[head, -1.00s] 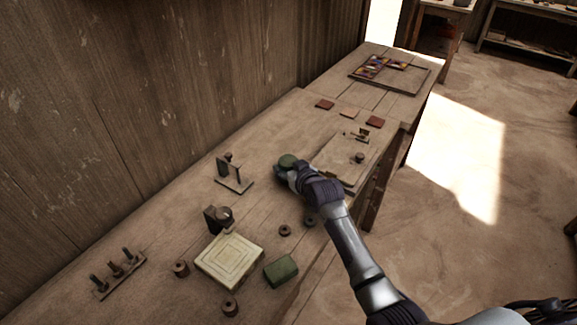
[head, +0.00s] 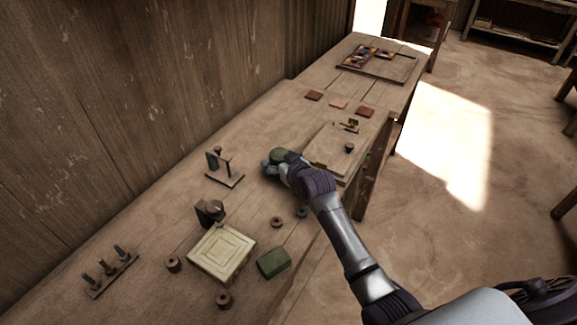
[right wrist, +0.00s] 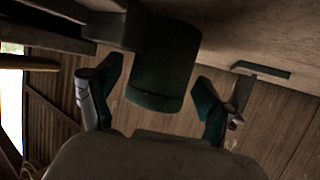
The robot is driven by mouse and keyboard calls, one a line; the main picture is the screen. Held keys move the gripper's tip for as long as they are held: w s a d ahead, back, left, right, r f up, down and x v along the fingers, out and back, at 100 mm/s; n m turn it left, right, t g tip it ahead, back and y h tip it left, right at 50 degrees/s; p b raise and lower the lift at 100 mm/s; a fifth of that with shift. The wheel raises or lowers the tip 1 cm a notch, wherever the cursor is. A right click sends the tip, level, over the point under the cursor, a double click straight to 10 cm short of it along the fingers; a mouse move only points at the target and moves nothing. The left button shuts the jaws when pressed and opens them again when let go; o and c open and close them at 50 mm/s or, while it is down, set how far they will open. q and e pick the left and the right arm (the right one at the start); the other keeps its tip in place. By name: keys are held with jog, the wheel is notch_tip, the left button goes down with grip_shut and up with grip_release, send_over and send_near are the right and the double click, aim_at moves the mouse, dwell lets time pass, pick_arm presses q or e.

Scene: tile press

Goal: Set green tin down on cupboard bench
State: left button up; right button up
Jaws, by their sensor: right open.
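The green tin (head: 278,155) is a short round cylinder standing on the wooden bench (head: 225,135), left of a flat board. My right gripper (head: 275,164) is at the tin, low over the bench. In the right wrist view, the tin (right wrist: 165,65) is between the two spread fingers of the right gripper (right wrist: 157,80), with a visible gap on each side. The right gripper is open. The tin's base is hard to see in the head view. My left gripper is not in view.
Near the tin are the flat board (head: 325,146) with a knob, an upright bracket (head: 224,170), and a ring (head: 277,222). Closer are a cream tile block (head: 222,254), a green box (head: 274,262) and a pegged rack (head: 110,272). Tiles (head: 338,104) and a tray (head: 395,70) lie farther back.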

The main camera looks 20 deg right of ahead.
jog(key=v, duration=1.1)
jog(key=shift+s, duration=0.15)
